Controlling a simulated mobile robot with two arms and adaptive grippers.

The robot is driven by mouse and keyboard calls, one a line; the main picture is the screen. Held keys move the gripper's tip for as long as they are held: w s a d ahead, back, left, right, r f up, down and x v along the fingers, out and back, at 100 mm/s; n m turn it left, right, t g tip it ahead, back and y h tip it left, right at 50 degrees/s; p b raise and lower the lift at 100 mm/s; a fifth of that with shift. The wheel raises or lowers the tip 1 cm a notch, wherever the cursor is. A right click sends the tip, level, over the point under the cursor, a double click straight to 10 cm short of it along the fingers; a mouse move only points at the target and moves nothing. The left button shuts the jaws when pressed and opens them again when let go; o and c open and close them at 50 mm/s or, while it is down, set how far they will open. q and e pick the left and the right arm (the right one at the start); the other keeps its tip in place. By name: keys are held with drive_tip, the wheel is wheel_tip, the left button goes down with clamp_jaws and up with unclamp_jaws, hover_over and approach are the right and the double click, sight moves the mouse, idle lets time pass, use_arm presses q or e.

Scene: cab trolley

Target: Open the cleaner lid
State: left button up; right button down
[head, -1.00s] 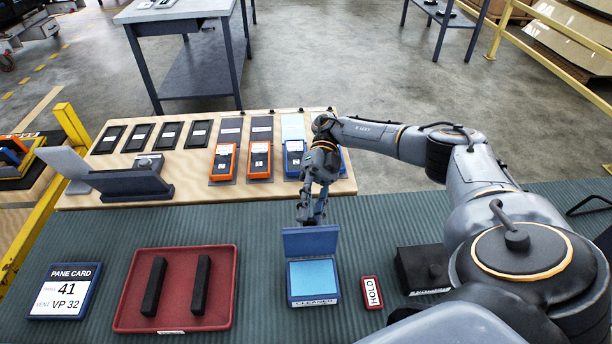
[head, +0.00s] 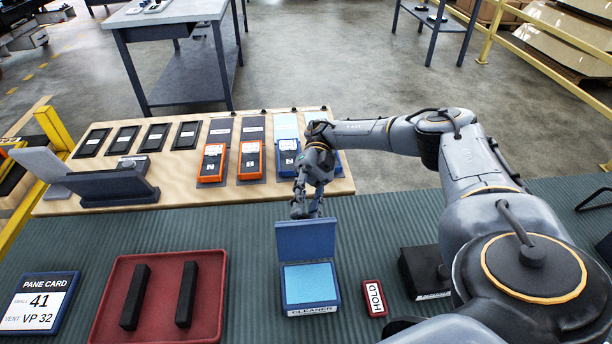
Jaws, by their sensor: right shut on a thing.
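The cleaner box (head: 309,285) is a blue case with a light blue pad inside and a CLEANER label on its front. Its blue lid (head: 306,240) stands raised at the back edge, so the pad shows. My right gripper (head: 305,212) is just behind the top edge of the lid, pointing down. It is shut; its fingertips are partly hidden by the lid, and what lies between them cannot be made out. My left gripper is not in view.
A red tray (head: 207,325) with two black bars lies left of the box. A red HOLD tag (head: 374,298) and a black box (head: 424,272) are to the right. A wooden board (head: 90,203) with orange and blue devices is behind. A pane card (head: 42,302) lies far left.

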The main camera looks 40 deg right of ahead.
drive_tip(key=c, duration=1.1)
unclamp_jaws()
drive_tip(key=shift+s+a+f, duration=0.1)
wheel_tip(320, 180, up, 10)
